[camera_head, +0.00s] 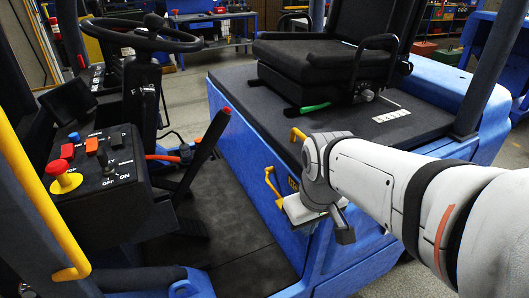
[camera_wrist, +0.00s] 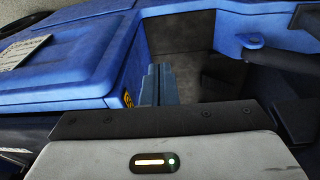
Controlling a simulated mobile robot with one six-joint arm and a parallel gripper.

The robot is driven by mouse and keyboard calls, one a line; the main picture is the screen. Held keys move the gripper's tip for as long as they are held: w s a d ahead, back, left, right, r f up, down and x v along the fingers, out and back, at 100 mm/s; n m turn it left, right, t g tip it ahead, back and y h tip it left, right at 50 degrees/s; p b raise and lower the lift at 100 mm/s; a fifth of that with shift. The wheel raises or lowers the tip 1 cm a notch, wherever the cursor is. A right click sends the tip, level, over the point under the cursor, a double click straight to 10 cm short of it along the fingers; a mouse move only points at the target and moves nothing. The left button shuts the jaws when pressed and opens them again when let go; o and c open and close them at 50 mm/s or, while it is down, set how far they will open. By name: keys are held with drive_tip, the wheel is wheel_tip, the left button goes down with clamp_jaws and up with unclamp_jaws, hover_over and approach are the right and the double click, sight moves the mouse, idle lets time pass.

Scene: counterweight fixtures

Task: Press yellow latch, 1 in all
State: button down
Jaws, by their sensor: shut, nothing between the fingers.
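A yellow latch-like handle (camera_head: 272,187) is on the side wall of the blue seat base (camera_head: 236,130) in the head view. A second small yellow piece (camera_head: 298,135) shows at the base's top edge, close behind my wrist; I cannot tell which is the task's latch. My gripper is beside that side wall, to the right of the handle. Neither yellow piece shows clearly in the wrist view, and I cannot see contact.
A black seat (camera_head: 310,65) stands on the base. At the left are a steering wheel (camera_head: 143,38), a control box (camera_head: 100,160) with a red knob (camera_head: 57,167), and a yellow grab bar (camera_head: 35,195). The dark footwell floor (camera_head: 235,235) is open between them.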

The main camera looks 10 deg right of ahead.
drive_tip(key=w+r+n+g+p, duration=0.2)
drive_tip(key=w+n+p, duration=0.1)
drive_tip(key=w+n, duration=1.5)
drive_tip(key=shift+w+a+r+n+p, duration=0.2)
drive_tip(key=shift+w+a+n+p, duration=0.15)
drive_tip(key=shift+w, duration=0.4)
drive_tip(key=shift+f, duration=0.1)
wheel_tip(320, 180, down, 14)
drive_tip(key=shift+d+r+p, duration=0.1)
drive_tip(key=shift+p, duration=0.55)
